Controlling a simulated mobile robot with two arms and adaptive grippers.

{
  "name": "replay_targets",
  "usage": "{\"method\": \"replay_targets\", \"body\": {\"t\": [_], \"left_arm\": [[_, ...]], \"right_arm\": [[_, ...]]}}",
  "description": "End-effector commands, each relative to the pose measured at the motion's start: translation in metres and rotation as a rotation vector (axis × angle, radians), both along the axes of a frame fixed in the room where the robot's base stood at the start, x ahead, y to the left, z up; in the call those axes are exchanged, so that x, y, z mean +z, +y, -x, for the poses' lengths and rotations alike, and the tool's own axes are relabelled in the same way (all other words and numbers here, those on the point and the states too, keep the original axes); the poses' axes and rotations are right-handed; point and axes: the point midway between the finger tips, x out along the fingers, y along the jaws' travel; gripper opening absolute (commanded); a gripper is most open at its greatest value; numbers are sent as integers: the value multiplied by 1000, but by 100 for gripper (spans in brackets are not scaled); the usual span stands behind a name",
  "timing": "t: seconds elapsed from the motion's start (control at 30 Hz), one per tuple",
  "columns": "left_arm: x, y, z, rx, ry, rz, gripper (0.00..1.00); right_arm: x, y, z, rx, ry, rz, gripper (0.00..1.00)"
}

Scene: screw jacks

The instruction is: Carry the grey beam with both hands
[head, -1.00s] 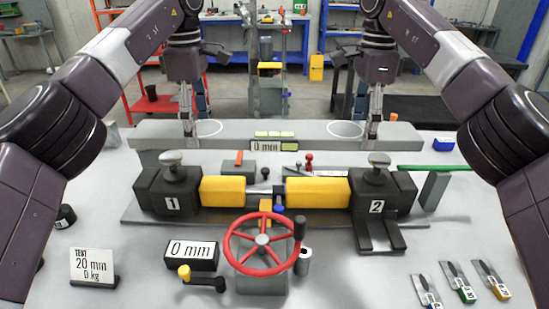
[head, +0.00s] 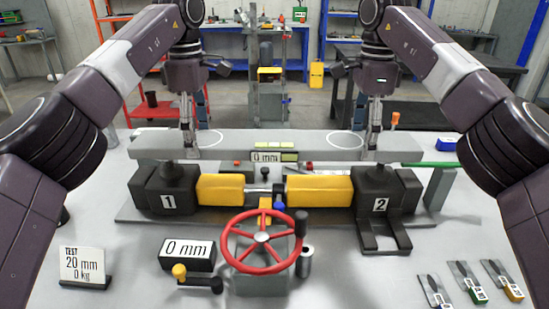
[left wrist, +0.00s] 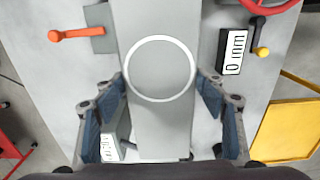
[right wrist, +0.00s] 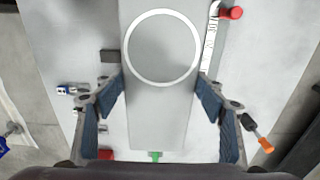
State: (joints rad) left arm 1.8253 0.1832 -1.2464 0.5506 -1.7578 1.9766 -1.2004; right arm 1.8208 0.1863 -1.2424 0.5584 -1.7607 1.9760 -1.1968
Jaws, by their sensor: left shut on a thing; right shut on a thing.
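The long grey beam (head: 237,147) lies level across the head view, with a white ring marked near each end. My left gripper (head: 188,146) is shut on the beam near its left ring, and the beam also shows between the fingers in the left wrist view (left wrist: 158,122). My right gripper (head: 374,144) is shut on it near the right ring, also seen in the right wrist view (right wrist: 157,115). Below and in front stand black screw jack 1 (head: 165,192) and jack 2 (head: 382,190). The beam hides their tops; I cannot tell whether it touches them.
Yellow blocks (head: 220,188) lie between the jacks. A red handwheel (head: 262,240), a 0 mm display (head: 188,254) and a test card (head: 84,268) stand in front. A green bar (head: 430,164) and grey post (head: 438,188) are at right.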

Motion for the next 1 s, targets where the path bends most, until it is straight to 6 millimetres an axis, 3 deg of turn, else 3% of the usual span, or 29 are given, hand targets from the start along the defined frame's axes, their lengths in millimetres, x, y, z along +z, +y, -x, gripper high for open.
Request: {"method": "replay_targets", "body": {"t": [0.13,0.17,0.3,0.67,1.0], "left_arm": [[-4,0,0,0,-6,1,7],[-7,1,0,1,0,-1,67],[-6,1,0,1,0,-1,82],[-4,0,0,0,0,0,82],[27,0,0,0,0,0,82]], "right_arm": [[-5,-1,0,-1,-6,0,7],[-7,-1,0,-2,0,1,67],[-6,-1,0,-1,0,1,82],[-4,0,0,0,0,0,82],[27,0,0,0,0,0,82]]}}
